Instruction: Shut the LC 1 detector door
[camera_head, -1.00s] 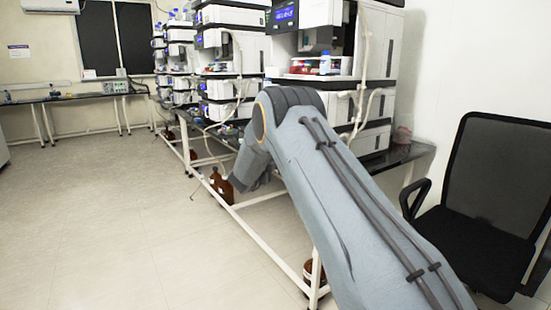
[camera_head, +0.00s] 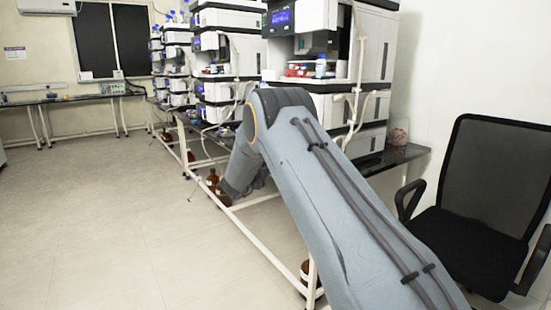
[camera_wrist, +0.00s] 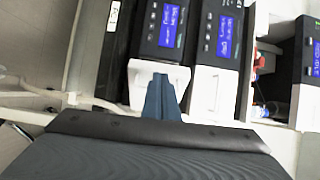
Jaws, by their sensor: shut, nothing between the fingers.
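In the wrist view my gripper (camera_wrist: 160,94) is shut and empty. Its dark blue fingers lie in front of a white panel (camera_wrist: 139,78) below a dark module with a lit blue display (camera_wrist: 171,24). I cannot tell whether the fingertips touch it. A second module with a blue display (camera_wrist: 226,36) and a white lower front (camera_wrist: 214,92) is just to the right. The nearest instrument stack (camera_head: 372,45) stands at the right in the head view. I cannot tell which panel is the LC 1 detector door or how far it stands open.
More stacks (camera_head: 213,57) line the dark bench toward the back. A black chair (camera_head: 490,195) stands at the right. Brown bottles (camera_head: 222,197) stand low by the white bench frame (camera_head: 265,263). The floor (camera_head: 90,220) at the left is clear. Pale tubing (camera_wrist: 95,101) crosses the wrist view.

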